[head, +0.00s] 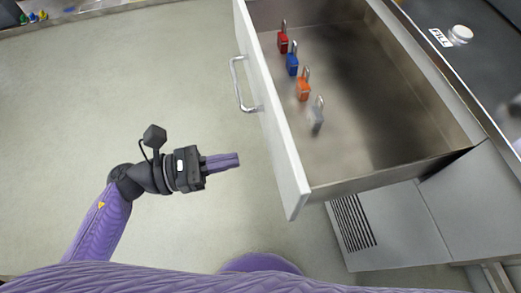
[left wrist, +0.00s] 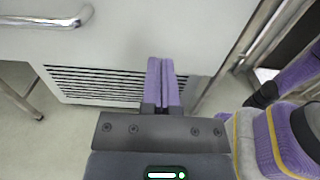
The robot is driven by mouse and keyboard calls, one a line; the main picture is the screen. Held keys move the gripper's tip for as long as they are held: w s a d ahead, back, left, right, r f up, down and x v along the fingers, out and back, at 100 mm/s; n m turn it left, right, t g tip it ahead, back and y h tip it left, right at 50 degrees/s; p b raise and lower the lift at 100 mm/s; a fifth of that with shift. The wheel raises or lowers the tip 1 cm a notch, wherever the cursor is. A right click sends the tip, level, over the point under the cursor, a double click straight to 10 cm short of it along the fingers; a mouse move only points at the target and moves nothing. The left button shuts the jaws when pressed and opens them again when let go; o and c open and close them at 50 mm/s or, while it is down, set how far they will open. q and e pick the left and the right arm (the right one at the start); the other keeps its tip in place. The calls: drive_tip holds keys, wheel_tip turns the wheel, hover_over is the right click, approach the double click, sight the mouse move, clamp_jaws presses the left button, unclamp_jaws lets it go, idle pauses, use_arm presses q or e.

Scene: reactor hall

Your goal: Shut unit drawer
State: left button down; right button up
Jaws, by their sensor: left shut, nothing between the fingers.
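The unit drawer (head: 390,165) stands pulled out in the head view, with a white front panel (head: 270,110) and a metal bar handle (head: 240,84) on its outer face. Inside lie several padlocks: red (head: 283,43), blue (head: 292,65), orange (head: 303,92) and grey (head: 317,120). My left gripper (head: 238,160) is shut and empty, left of the front panel's near part, pointing toward it. In the left wrist view the fingers (left wrist: 161,65) point at the white front, with the handle (left wrist: 60,20) at upper left. Contact with the panel cannot be told. My right gripper is not in view.
The grey unit with a vented panel (head: 354,222) stands under and beside the drawer. A dark worktop with a white cap (head: 460,34) is at upper right. A bench edge with small coloured items (head: 33,17) is at upper left. The floor (head: 110,80) between is clear.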

sight(275, 152)
use_arm(q)
drive_tip(key=x, duration=0.6)
drive_tip(key=shift+d, duration=0.1)
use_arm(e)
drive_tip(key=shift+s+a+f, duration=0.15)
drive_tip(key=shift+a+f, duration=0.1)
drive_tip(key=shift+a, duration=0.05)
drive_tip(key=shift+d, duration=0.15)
